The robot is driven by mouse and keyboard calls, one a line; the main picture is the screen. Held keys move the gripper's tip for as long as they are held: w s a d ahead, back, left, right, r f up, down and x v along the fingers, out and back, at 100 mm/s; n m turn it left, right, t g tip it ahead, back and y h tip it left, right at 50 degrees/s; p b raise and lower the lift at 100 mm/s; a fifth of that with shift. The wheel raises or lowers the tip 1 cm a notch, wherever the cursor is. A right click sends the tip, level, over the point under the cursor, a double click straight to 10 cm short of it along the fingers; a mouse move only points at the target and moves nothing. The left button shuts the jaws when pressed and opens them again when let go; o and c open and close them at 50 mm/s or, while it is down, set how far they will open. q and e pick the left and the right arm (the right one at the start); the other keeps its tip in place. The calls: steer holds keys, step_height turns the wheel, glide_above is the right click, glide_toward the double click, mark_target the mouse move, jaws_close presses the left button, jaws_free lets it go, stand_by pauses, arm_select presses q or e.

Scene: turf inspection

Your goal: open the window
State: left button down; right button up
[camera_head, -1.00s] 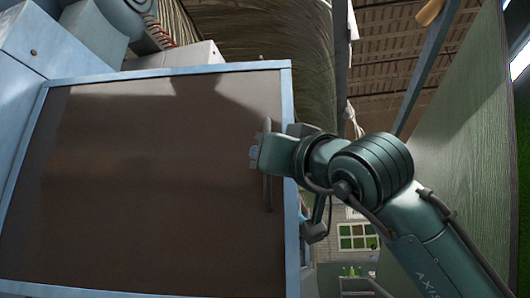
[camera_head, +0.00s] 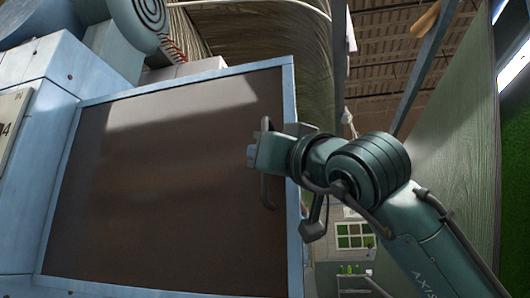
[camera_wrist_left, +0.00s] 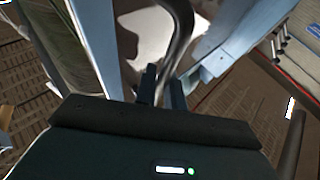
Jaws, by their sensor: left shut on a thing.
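The window is a brown panel (camera_head: 170,190) in a light blue frame (camera_head: 292,240), filling the left and middle of the head view. A curved vertical bar handle (camera_head: 267,192) is on the panel near its right edge. My left gripper (camera_head: 254,157) is at the handle's middle; its arm shows from the lower right. In the left wrist view, the dark fingers (camera_wrist_left: 161,88) are shut on the curved metal handle (camera_wrist_left: 180,35). The fingers partly hide the handle in the head view. My right gripper is not in view.
A light blue cabinet body (camera_head: 55,120) with a numbered plate (camera_head: 12,125) stands left of the panel. A round ringed part (camera_head: 145,22) is above it. A green wall (camera_head: 455,150) is on the right. A distant paned window (camera_head: 355,236) shows below the arm.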

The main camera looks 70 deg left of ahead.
arm_select(q)
steer(key=shift+s+d, duration=0.25)
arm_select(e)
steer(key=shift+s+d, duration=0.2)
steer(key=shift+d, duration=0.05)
arm_select(q)
steer(key=c, duration=1.5)
jaws_free()
steer(key=shift+w, duration=0.1)
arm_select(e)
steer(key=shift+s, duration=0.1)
arm_select(q)
steer(key=shift+d, duration=0.1)
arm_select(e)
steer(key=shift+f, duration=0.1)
arm_select(q)
steer(key=b+v, duration=0.3)
steer(key=v, duration=1)
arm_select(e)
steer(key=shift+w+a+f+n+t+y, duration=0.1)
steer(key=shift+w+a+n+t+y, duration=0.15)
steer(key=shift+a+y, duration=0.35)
